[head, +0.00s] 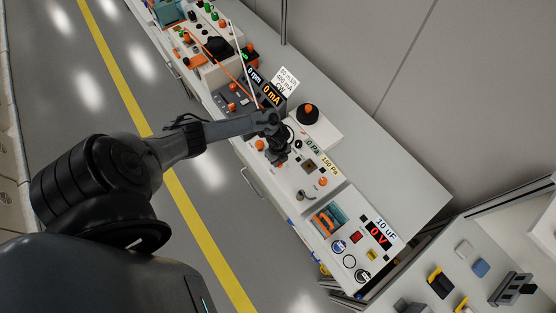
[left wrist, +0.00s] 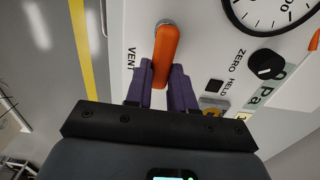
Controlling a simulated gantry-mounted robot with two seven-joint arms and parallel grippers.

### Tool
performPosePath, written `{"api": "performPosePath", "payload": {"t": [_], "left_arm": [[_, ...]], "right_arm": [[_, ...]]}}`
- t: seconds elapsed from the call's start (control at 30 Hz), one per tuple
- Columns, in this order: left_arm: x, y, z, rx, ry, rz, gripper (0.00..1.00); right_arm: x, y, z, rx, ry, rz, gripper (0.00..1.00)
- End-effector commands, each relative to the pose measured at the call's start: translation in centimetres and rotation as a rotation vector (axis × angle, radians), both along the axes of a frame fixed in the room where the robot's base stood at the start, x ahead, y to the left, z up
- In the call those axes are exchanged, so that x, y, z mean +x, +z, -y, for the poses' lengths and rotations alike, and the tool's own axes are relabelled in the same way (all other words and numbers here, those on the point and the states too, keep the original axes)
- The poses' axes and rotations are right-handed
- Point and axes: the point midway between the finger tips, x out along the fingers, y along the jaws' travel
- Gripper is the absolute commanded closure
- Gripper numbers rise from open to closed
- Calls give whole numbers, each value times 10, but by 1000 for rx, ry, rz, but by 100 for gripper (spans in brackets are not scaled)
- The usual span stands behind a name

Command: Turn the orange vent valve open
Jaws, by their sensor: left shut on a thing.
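The orange vent valve lever (left wrist: 165,48) shows in the left wrist view, with "VENT" printed on the white panel beside it. It points from its pivot at the top down between the two purple fingers of my left gripper (left wrist: 161,88). The fingers are shut on its lower end, one on each side. In the head view my left gripper (head: 281,155) is over the pressure panel, and I cannot make out the lever beneath it. My right gripper is in neither view.
A round gauge (left wrist: 272,14) and a black ZERO knob (left wrist: 266,64) are to the lever's right. Pressure displays (head: 329,165) are right of my gripper. A dark instrument (head: 271,92) and a black-and-orange device (head: 308,113) stand close by. The grey floor along the bench is clear.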

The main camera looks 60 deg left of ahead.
Motion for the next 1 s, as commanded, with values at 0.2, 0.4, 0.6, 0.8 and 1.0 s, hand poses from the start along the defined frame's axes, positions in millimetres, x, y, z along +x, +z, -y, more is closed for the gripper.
{"api": "performPosePath", "payload": {"t": [0.2,0.4,0.6,0.8,1.0], "left_arm": [[1,1,0,0,22,0,100],[4,2,-1,0,107,0,100],[10,2,-2,-1,258,-1,100],[16,2,-5,-1,447,-1,100],[21,1,-9,-1,637,0,100]], "right_arm": [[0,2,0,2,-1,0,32],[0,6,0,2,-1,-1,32],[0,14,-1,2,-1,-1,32],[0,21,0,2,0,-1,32],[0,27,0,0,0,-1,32]]}}
